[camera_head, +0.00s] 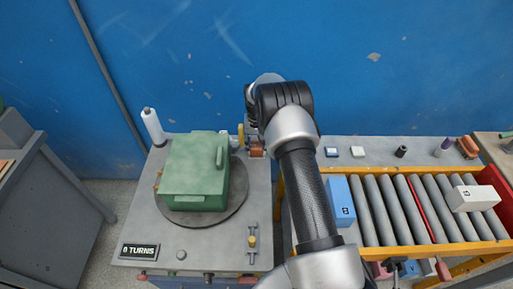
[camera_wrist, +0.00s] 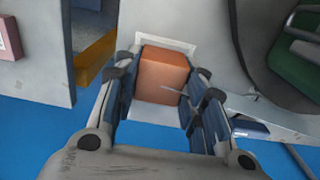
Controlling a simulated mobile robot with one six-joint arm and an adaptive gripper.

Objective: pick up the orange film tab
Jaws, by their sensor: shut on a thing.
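The orange film tab (camera_wrist: 163,72) shows as a block between the two fingers of my gripper (camera_wrist: 165,80) in the wrist view. The fingers lie against its left and right sides, so my gripper is shut on it. A pale square patch lies around and under it; I cannot tell whether the tab is lifted clear of it. In the head view the tab (camera_head: 256,152) is a small brownish-orange spot at the back right of the grey table, partly hidden by my arm.
A green box (camera_head: 195,170) sits on a round turntable (camera_head: 205,218) left of my arm. A white bottle (camera_head: 153,127) stands behind it. A roller conveyor (camera_head: 385,210) with a blue block (camera_head: 339,200) and a white block (camera_head: 472,198) lies to the right. The blue wall (camera_head: 380,60) is close behind.

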